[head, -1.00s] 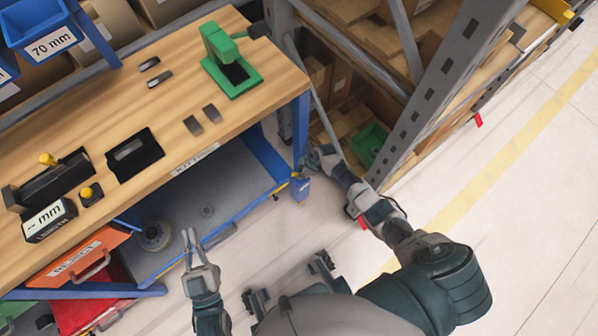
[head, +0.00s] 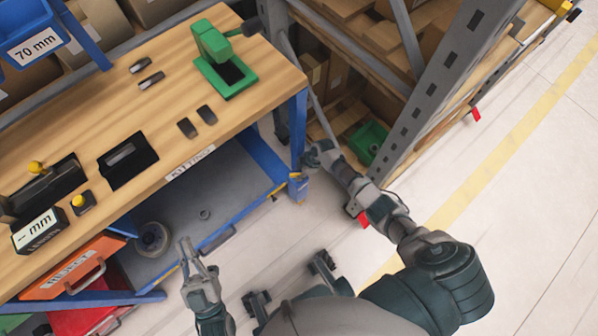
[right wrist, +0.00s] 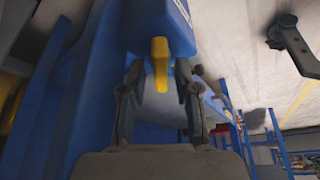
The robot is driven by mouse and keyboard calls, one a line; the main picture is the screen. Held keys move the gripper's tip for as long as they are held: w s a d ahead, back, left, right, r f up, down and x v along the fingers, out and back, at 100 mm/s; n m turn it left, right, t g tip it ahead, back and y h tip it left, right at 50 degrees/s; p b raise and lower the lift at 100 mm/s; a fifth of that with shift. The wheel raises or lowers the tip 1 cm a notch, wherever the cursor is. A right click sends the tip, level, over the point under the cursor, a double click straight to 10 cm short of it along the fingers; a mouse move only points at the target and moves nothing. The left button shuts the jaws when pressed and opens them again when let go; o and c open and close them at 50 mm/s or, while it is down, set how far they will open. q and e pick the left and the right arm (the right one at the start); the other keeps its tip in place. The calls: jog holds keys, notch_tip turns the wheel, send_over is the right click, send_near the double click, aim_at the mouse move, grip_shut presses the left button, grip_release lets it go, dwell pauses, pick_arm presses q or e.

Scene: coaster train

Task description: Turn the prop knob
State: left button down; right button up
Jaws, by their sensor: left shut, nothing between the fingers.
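A yellow knob or lever (right wrist: 160,62) sticks out under a blue housing (right wrist: 165,25) in the right wrist view. In the head view a small blue part with yellow on it (head: 298,187) sits low at the bench's right front leg; it looks like the same place. My right gripper (head: 312,157) is beside that leg. In the right wrist view its two fingers (right wrist: 158,92) are apart, with the yellow piece between and beyond their tips; contact cannot be made out. My left gripper (head: 187,250) is shut and empty in front of the bench.
The wooden bench (head: 100,90) carries a green press (head: 222,62), a black tray (head: 128,160) and several small metal pieces. An orange reject bin (head: 75,268) is below it. The floor at right is clear.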

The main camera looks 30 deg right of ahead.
jog(key=v, duration=0.7)
jog(key=shift+d+r, duration=0.15)
dwell(0.4)
